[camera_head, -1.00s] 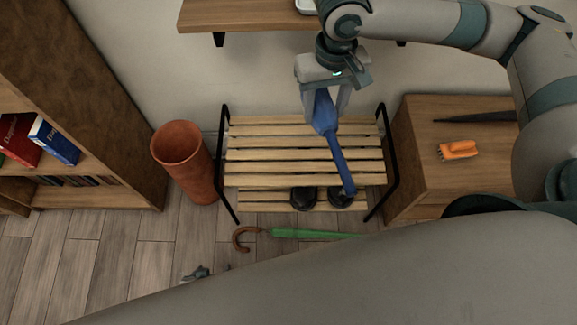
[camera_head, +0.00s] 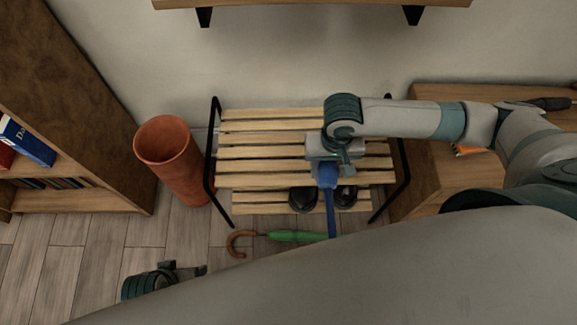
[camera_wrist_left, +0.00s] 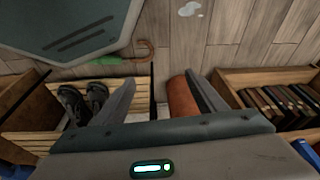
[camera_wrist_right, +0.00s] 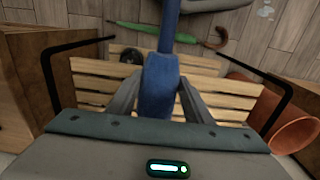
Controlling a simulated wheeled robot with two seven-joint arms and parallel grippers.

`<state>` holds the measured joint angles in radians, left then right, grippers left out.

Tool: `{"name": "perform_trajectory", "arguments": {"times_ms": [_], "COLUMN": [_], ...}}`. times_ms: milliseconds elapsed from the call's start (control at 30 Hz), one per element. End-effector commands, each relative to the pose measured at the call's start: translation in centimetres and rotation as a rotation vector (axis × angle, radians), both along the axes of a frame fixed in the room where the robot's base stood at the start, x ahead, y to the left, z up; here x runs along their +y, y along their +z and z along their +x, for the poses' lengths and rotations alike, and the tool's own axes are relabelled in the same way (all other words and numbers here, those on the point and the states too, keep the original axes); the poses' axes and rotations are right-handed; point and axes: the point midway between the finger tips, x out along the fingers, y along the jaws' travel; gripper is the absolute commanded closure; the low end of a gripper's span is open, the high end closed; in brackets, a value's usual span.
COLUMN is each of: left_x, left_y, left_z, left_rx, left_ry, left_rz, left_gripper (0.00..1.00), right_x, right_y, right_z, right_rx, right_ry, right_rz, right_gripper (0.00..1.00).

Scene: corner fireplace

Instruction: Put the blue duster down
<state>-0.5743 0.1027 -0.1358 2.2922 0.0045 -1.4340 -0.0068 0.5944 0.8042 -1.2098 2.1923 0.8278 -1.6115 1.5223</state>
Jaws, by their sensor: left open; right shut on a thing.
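The blue duster (camera_head: 328,178) is in my right gripper (camera_head: 327,165), over the slatted wooden bench (camera_head: 255,154). The long blue part points towards the front edge of the bench and reaches past it in the head view. In the right wrist view the duster (camera_wrist_right: 158,85) sits between the two fingers, with slats behind it. I cannot tell whether it touches the slats. My left gripper (camera_head: 192,271) is low at the left, over the floor, away from the duster. Its fingers are apart and empty in the left wrist view (camera_wrist_left: 160,95).
Dark shoes (camera_head: 303,199) stand on the bench's lower shelf. A green umbrella (camera_head: 295,236) lies on the floor in front. A terracotta pot (camera_head: 172,160) and a bookcase (camera_head: 85,110) stand at the left. A wooden cabinet (camera_head: 428,165) stands right of the bench.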

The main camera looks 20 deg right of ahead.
Motion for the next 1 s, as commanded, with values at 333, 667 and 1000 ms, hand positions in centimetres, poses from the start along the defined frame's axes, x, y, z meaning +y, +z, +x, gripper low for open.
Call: {"name": "perform_trajectory", "arguments": {"times_ms": [333, 667, 1000], "left_x": [0.1, -0.3, -1.7], "left_y": [0.4, 0.2, -0.1], "left_z": [-0.2, 0.1, 1.4], "left_rx": [0.004, -0.014, -0.089], "left_ry": [0.0, -0.004, -0.016], "left_rz": [0.002, -0.008, -0.048], "left_gripper": [0.35, 0.35, 0.35], "right_x": [0.0, 1.1, 5.3], "right_y": [-0.5, -1.5, -5.3], "right_z": [-0.2, 1.1, 5.5], "right_rx": [-0.001, -0.002, -0.001], "right_ry": [-0.004, -0.004, -0.004], "right_rz": [-0.001, -0.001, 0.0], "right_gripper": [0.82, 0.82, 0.82]}}
